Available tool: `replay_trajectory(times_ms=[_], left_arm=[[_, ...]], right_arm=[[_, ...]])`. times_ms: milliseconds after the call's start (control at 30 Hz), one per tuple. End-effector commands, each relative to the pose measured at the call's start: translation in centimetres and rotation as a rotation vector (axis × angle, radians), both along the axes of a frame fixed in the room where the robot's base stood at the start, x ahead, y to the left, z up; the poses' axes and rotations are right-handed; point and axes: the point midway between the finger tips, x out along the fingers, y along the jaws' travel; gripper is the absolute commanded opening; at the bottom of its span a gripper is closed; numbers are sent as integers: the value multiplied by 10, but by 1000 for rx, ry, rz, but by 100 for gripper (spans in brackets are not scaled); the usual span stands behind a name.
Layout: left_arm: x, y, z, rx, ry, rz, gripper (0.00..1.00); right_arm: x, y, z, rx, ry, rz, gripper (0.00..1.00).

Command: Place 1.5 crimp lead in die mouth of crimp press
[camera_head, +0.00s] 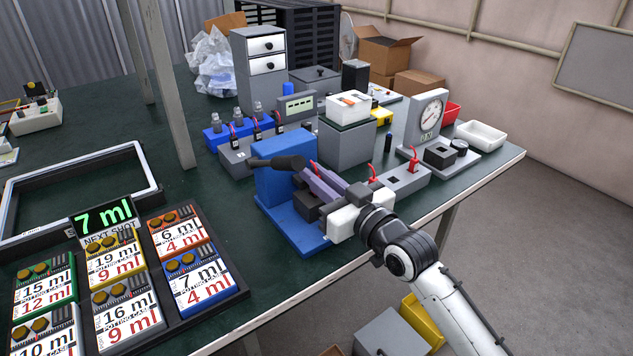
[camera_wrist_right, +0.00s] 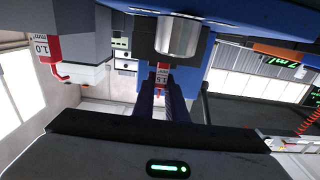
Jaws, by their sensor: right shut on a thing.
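The blue crimp press (camera_head: 277,188) with a black handle stands on the green bench. In the right wrist view its silver ram (camera_wrist_right: 177,36) shows at the top. My right gripper (camera_head: 312,178) reaches in at the press's right side, with its purple fingers against or inside the working area. The fingers are shut on the 1.5 crimp lead (camera_wrist_right: 162,76), a red piece with a white label, which sits at the fingertips just below the ram. I cannot tell whether the lead touches the die mouth, which is hidden. My left gripper is out of view.
A grey holder (camera_head: 398,181) with red leads stands right of the press; a 1.0 lead (camera_wrist_right: 48,50) shows in the wrist view. A gauge (camera_head: 427,117) stands behind. Label cards in a black tray (camera_head: 222,292) lie at front left.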

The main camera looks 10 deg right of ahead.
Motion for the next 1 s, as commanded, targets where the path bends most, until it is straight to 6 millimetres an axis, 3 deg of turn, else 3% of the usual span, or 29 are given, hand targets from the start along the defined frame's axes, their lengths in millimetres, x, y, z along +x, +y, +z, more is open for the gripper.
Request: replay_trajectory(times_ms=[433, 467, 567, 900, 1000], left_arm=[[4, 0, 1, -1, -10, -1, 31], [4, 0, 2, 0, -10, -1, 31], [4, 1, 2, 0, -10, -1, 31], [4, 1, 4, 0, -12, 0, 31], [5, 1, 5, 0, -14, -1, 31]], right_arm=[[0, 0, -9, -1, -1, 0, 0], [0, 0, -8, -1, -1, 0, 15], [0, 0, -8, -1, -1, 0, 30], [0, 0, -4, 0, -2, 0, 30], [-9, -4, -6, -1, 1, -1, 30]])
